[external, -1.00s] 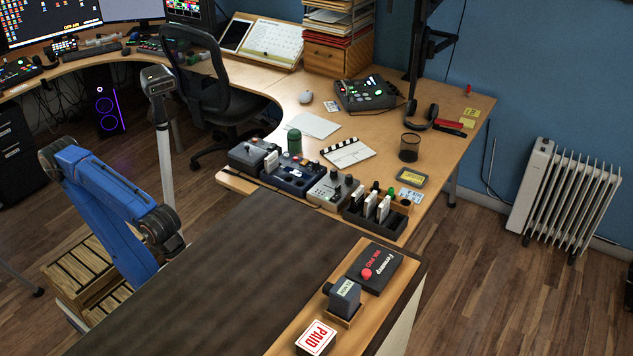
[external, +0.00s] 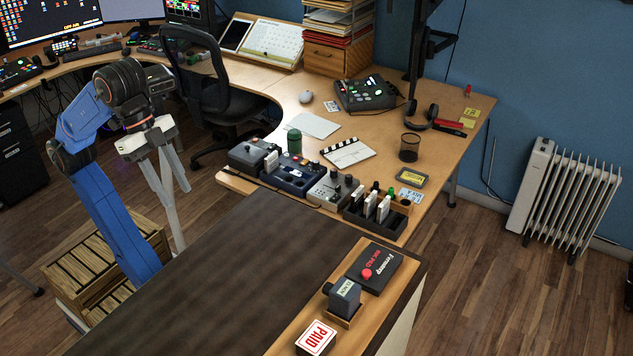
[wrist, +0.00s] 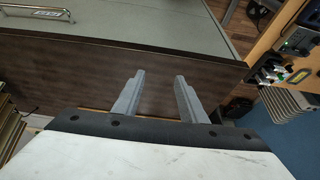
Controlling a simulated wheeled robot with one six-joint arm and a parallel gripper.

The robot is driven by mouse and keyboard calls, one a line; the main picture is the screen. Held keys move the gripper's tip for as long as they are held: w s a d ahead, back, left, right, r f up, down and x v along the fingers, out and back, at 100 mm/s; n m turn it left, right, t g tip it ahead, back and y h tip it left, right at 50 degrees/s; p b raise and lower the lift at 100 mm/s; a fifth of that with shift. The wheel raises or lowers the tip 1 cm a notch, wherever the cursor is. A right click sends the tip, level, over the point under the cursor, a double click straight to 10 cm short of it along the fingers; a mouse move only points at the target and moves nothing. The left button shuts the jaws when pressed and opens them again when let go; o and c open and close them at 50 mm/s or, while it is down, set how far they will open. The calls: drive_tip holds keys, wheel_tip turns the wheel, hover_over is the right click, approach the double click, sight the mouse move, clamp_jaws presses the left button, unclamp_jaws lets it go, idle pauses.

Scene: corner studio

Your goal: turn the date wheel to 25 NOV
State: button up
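The date stamp (external: 345,298), a dark grey-blue block with a dark round knob at its left side, stands upright on the wooden tray (external: 280,345) along the right edge of the dark desk in the external view. A pale date label (external: 348,287) shows on it, too small for me to read surely. My gripper (external: 176,205) hangs beyond the desk's left end, well to the left of the stamp, fingers pointing down. In the wrist view my gripper (wrist: 159,76) has its two grey fingers apart with nothing between them. The stamp is not recognisable in the wrist view.
An ink pad box (external: 381,262) with a red knob lies behind the stamp. The dark desktop (external: 230,275) is clear. Wooden crates (external: 75,270) stand by my arm; an office chair (external: 215,95) is behind.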

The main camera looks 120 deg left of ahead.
sight(325, 287)
wheel_tip(325, 287, up, 5)
drive_tip(key=w+a+m+t, duration=0.15)
drive_tip(key=w+t, duration=0.75)
drive_tip(key=w, duration=1.2)
drive_tip(key=shift+m, duration=0.25)
drive_tip(key=w+f, duration=0.4)
drive_tip(key=w, duration=0.1)
drive_tip(key=w+f, duration=0.4)
drive_tip(key=w, duration=0.1)
drive_tip(key=w+f, duration=0.4)
drive_tip(key=w, duration=0.2)
drive_tip(key=shift+d, duration=0.15)
clamp_jaws()
